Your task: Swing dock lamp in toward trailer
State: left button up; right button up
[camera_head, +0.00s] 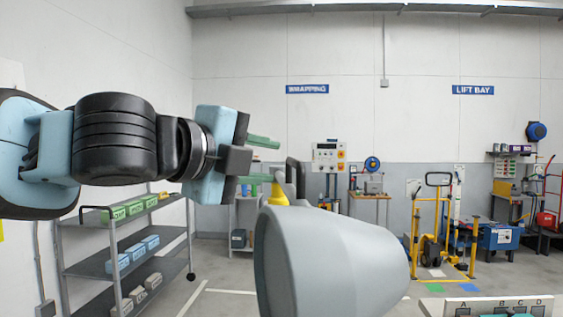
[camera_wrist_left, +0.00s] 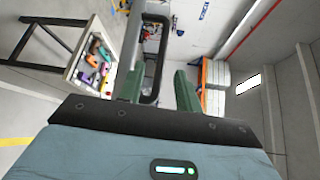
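The dock lamp (camera_head: 330,262) has a big rounded grey head in the lower middle of the head view. A black loop handle (camera_head: 296,172) rises from its far end, beside a yellow part (camera_head: 278,195). My left gripper (camera_head: 275,160) comes in from the left with its green fingers apart and empty, its tips just left of the handle. In the left wrist view, the black handle (camera_wrist_left: 158,60) shows ahead, between the fingers of the left gripper (camera_wrist_left: 157,78) and closer to the left finger. Contact cannot be told. My right gripper is out of view.
A shelf rack (camera_head: 125,250) with green and blue boxes stands at the left. A yellow hand truck (camera_head: 432,235) stands at the right. A lettered panel (camera_head: 487,306) is at the bottom right. Floor is open between the rack and the lamp.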

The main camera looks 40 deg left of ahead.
aim_at(290, 163)
pick_arm(q)
jog(key=w, duration=0.4)
jog(key=w+f+b, duration=0.1)
jog(key=w, duration=0.1)
jog(key=shift+w+d, duration=0.15)
jog(key=shift+w, duration=0.7)
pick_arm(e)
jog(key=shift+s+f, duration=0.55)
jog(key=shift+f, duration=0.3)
pick_arm(q)
grip_shut()
